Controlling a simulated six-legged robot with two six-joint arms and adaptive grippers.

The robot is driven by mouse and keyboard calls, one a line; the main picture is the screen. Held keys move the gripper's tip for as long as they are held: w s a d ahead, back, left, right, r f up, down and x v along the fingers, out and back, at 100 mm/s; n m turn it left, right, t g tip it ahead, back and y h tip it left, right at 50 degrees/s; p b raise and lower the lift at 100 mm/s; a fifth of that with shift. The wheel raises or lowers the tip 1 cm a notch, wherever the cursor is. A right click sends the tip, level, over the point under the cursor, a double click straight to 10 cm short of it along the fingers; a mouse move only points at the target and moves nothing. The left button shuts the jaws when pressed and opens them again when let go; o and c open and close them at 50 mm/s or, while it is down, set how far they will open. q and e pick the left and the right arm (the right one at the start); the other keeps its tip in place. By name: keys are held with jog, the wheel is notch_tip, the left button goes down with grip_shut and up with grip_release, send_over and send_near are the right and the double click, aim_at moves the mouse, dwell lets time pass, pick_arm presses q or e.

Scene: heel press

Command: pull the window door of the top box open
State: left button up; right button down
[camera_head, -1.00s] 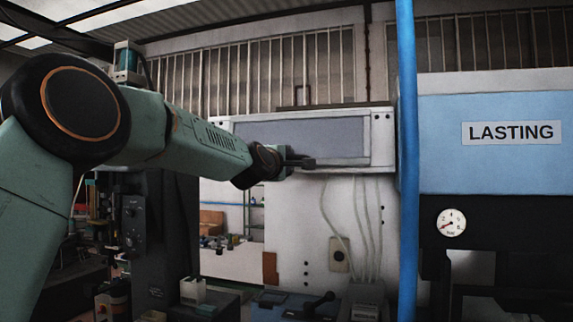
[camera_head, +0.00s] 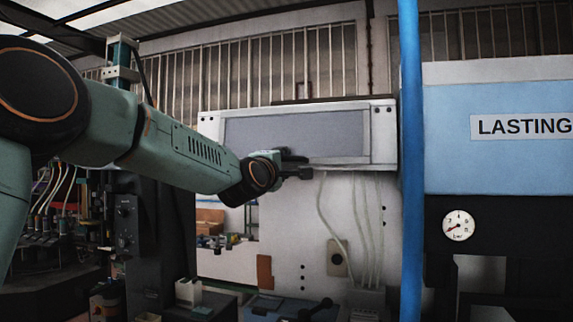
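The top box is a white wall-mounted box (camera_head: 384,140) with a wide grey window door (camera_head: 330,132) on its front. The door looks closed against the box. My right gripper is not in view.
A blue vertical pipe (camera_head: 411,200) stands right of the box. Beyond it is a blue machine (camera_head: 500,160) marked LASTING, with a round gauge (camera_head: 459,225). Cables (camera_head: 362,230) hang below the box. A small lever (camera_head: 318,308) sits on the bench below.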

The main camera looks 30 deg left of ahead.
pick_arm(q)
jog(key=shift+s+d+r, duration=0.1)
jog(key=shift+d+r, duration=0.05)
jog(key=shift+d, duration=0.15)
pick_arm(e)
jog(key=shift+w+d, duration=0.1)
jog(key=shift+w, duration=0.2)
pick_arm(q)
jog(key=shift+a, duration=0.15)
